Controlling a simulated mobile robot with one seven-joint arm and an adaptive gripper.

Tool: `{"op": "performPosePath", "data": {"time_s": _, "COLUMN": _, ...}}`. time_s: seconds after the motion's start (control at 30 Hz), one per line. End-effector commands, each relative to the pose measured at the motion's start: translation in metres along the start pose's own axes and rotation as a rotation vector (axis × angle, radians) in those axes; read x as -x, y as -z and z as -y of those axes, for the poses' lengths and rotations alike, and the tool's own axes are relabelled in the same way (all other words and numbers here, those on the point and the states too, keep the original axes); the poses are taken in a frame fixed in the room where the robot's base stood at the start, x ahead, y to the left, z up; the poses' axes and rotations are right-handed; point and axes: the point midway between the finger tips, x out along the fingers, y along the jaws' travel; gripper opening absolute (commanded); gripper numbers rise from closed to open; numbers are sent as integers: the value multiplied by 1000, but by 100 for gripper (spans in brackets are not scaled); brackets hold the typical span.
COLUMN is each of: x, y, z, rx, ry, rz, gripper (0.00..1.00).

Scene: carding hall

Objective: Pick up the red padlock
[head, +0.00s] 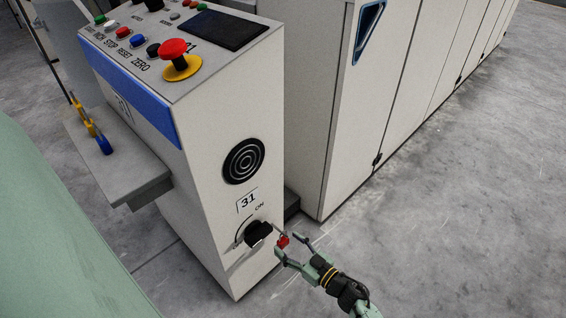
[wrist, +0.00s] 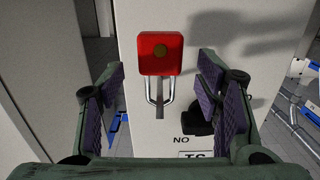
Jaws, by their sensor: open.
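The red padlock (head: 283,241) is small in the head view, beside the black rotary switch (head: 258,233) on the pale console. In the wrist view the padlock (wrist: 161,53) has a square red body with a brass-coloured round spot. Its metal shackle runs below the body in that picture, around a narrow grey piece on the panel. My gripper (head: 288,246) is open at the padlock. In the wrist view the padlock lies between the fingers of my gripper (wrist: 161,72), with a gap on either side. I cannot tell how deep it sits between them.
The console's front face (head: 219,205) stands close behind the padlock. The rotary switch (wrist: 197,122) is near the right finger in the wrist view. A tall pale cabinet (head: 325,100) stands behind, and a grey shelf (head: 115,155) juts out at left. The floor at right is clear.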

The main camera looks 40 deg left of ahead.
Motion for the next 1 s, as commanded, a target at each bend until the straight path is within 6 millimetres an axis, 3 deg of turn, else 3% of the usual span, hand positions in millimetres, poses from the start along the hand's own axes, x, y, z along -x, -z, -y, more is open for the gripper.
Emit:
{"op": "performPosePath", "data": {"time_s": 0.2, "x": -29, "y": -2, "z": 1, "rx": 0, "ry": 2, "rz": 0, "gripper": 58}}
{"op": "performPosePath", "data": {"time_s": 0.47, "x": -32, "y": -2, "z": 0, "rx": 0, "ry": -1, "rz": 1, "gripper": 58}}
{"op": "performPosePath", "data": {"time_s": 1.0, "x": -31, "y": -2, "z": 0, "rx": 0, "ry": -1, "rz": 1, "gripper": 23}}
